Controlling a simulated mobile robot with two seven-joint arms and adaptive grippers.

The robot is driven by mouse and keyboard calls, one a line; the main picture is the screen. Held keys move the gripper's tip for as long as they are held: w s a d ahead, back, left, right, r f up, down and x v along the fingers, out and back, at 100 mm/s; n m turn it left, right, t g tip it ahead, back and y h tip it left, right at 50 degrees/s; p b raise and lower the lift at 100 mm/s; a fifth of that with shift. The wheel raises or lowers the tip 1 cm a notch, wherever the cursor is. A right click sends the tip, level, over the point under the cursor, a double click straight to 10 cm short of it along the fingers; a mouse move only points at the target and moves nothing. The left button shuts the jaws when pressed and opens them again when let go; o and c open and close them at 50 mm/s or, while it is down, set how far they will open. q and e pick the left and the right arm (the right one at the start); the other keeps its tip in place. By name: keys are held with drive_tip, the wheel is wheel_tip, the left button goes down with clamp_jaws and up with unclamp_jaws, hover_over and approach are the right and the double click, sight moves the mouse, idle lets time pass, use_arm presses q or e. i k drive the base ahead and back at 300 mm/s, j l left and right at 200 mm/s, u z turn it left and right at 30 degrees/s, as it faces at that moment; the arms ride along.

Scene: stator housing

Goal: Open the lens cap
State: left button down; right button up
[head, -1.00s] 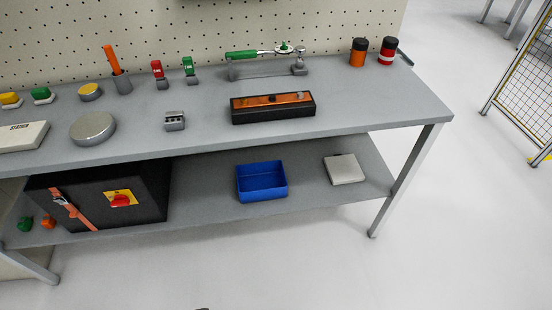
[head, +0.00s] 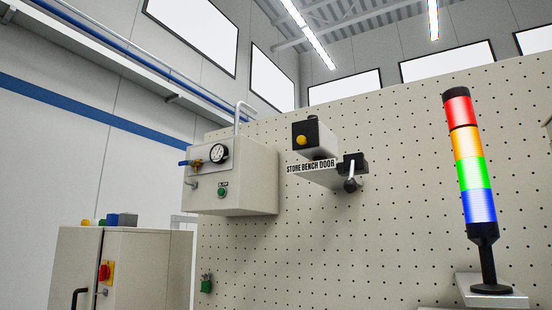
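No lens cap can be made out in the head view. Neither of my grippers is in the picture. A black and grey box with a yellow button (head: 301,140) sits on the pegboard above a "STORE BENCH DOOR" label (head: 312,166). A black lever (head: 351,174) is mounted just right of the label. A beige wall box (head: 243,183) with a round gauge (head: 219,153) and a green button (head: 222,191) hangs to the left. The bench top is out of view.
The perforated pegboard (head: 375,235) fills the middle and right. A lit signal tower (head: 473,175) in red, orange, green and blue stands on a bracket (head: 491,291) at right. A cabinet (head: 140,268) with a red-and-yellow switch (head: 105,271) stands at lower left.

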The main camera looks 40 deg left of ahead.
sight(305, 133)
drive_tip(key=u, duration=0.9)
drive_tip(key=i+j+z, duration=0.15)
